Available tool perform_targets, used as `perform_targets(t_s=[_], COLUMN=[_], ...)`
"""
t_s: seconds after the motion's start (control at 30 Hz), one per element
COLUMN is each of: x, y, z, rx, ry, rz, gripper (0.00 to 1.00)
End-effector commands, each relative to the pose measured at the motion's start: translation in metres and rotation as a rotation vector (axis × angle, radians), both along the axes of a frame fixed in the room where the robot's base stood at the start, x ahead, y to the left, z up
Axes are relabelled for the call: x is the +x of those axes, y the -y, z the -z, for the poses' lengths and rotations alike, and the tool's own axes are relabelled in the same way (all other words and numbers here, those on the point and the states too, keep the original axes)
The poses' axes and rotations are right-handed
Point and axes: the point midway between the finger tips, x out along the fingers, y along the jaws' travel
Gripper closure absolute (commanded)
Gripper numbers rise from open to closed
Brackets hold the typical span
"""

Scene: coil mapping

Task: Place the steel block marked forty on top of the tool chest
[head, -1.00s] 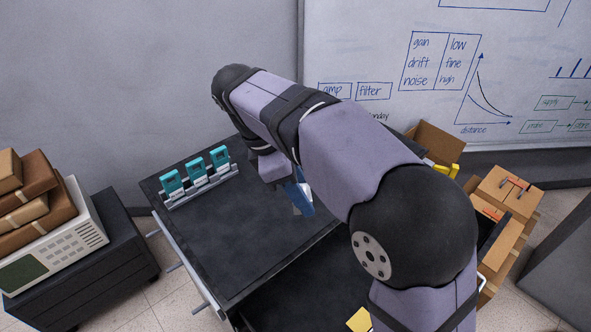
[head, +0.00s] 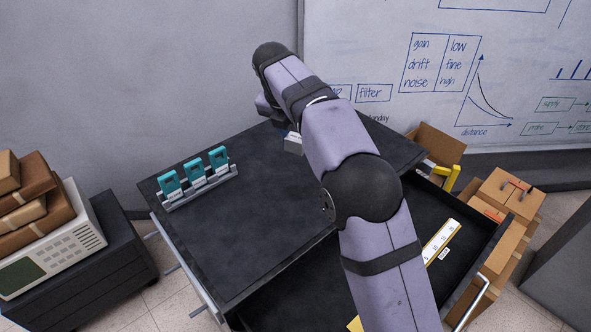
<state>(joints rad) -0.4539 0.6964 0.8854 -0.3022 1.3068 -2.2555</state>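The dark tool chest (head: 235,225) fills the middle of the head view, with a flat black top. A pale grey block (head: 293,144), likely steel, shows at the back of the top, partly behind my arm. No number can be read on it, and I cannot tell whether it rests on the top or is held. My gripper is mostly hidden behind my forearm and wrist near the back edge of the top. Its fingertips do not show clearly.
A grey rack with several teal-topped pieces (head: 195,184) stands on the top's left part. An open drawer (head: 405,262) at right holds a yellow-white ruler (head: 441,243). Cardboard boxes (head: 508,195) stand right. A white instrument (head: 55,245) sits on a low cabinet at left. The front of the top is clear.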

Motion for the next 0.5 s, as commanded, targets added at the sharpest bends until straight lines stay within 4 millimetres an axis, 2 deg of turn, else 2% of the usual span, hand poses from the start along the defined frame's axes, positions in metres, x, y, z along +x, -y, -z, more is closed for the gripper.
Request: perform_targets(t_s=[0.3, 0.5], x=[-0.001, -0.001], y=[0.000, 0.000], z=[0.031, 0.038], rx=[-0.001, 0.000], ry=[0.001, 0.002], rz=[0.001, 0.002], gripper=[0.88, 0.88])
